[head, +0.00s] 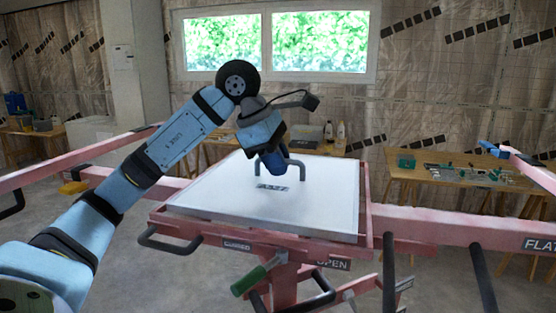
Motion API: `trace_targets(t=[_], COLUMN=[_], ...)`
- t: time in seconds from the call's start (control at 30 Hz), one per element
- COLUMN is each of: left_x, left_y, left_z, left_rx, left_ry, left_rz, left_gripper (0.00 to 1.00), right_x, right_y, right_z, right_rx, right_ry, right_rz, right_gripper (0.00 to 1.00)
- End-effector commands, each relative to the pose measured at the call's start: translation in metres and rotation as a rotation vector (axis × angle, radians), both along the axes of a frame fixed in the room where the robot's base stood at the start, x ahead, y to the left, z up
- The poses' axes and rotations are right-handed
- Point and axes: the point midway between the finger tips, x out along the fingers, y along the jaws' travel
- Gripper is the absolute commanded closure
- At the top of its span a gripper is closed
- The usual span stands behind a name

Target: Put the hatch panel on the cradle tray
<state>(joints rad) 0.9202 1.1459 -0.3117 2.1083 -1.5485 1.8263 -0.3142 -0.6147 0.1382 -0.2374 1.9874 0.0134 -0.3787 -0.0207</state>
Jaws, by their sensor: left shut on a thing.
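The hatch panel (220,192) is a flat white square with a dark grey handle (296,166) and a small printed label on its top. It lies within the pink-red frame of the cradle tray (365,212), and its near edge looks level with the frame. I cannot tell whether it rests fully on the tray. My left gripper (274,168) comes down from above at the panel's middle and is shut on the handle. The jaws partly hide the handle's left side. My right gripper does not show.
Pink beams of the lift reach out left and right (460,226). A black bar handle (165,243) and a green-gripped lever (250,280) stick out at the front. Wooden workbenches (465,176) with tools stand behind, below a window. Grey floor is free at the left.

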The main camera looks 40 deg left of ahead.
Motion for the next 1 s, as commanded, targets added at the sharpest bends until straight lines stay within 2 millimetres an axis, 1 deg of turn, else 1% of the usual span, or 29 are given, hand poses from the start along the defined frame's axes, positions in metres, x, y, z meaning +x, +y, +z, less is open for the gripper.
trace_targets(t=[0.03,0.17,0.2,0.27,0.3,0.57,0.67,0.77,1.0], left_x=[0.000,0.000,0.000,0.000,0.000,0.000,-0.001,-0.005,-0.023], left_y=[0.000,0.000,0.000,0.000,0.000,0.000,0.001,0.004,0.017], left_z=[0.002,-0.001,-0.003,-0.002,-0.002,-0.001,0.003,0.015,0.062], left_rx=[-0.001,-0.001,0.000,0.000,0.000,0.000,0.000,0.000,0.001], left_ry=[-0.003,-0.003,0.000,0.000,0.000,0.000,-0.001,-0.004,-0.005], left_rz=[0.001,0.001,0.000,0.000,0.000,0.000,0.000,0.002,0.002], left_gripper=[1.00,1.00,0.85,0.72,0.62,0.62,0.62,0.62,0.62], right_x=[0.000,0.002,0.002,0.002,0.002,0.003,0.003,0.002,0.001], right_y=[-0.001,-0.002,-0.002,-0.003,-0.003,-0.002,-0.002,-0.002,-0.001], right_z=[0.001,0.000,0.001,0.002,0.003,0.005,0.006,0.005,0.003], right_rx=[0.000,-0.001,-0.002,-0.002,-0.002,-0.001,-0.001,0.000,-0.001], right_ry=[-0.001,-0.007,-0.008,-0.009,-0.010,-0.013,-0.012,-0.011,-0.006], right_rz=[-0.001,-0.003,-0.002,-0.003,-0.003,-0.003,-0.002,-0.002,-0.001], right_gripper=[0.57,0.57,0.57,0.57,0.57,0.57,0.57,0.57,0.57])
